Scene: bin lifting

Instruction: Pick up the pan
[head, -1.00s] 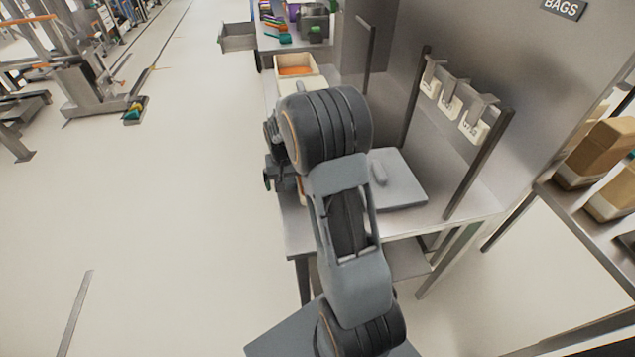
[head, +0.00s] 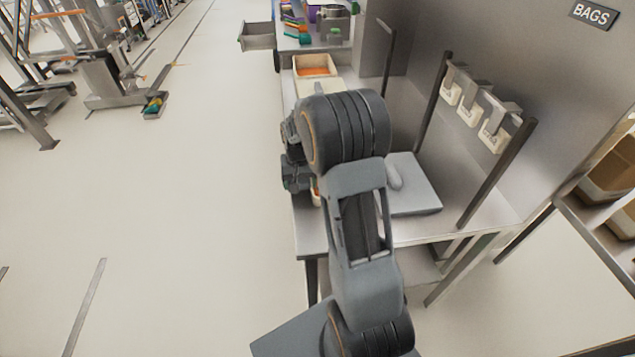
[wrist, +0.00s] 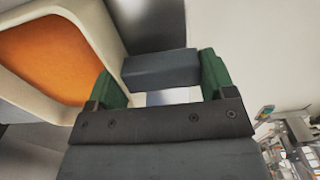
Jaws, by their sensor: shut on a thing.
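The pan (wrist: 103,38), a cream tray with an orange inside, fills the left of the wrist view. A dark grey block (wrist: 160,70), seemingly its handle, reaches from its edge between the green fingers of my gripper (wrist: 162,82). My gripper is shut on it. In the head view my gripper (head: 294,174) is at the left edge of the workbench, mostly behind my arm. Only a small cream and orange sliver, likely the pan (head: 317,191), shows beside it. Whether the pan touches the bench cannot be told.
The steel workbench (head: 312,236) carries a grey slab (head: 417,197) with a raised grip, right of my arm. Another cream bin with orange inside (head: 314,68) stands farther back. An open drawer (head: 257,36) juts out left.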

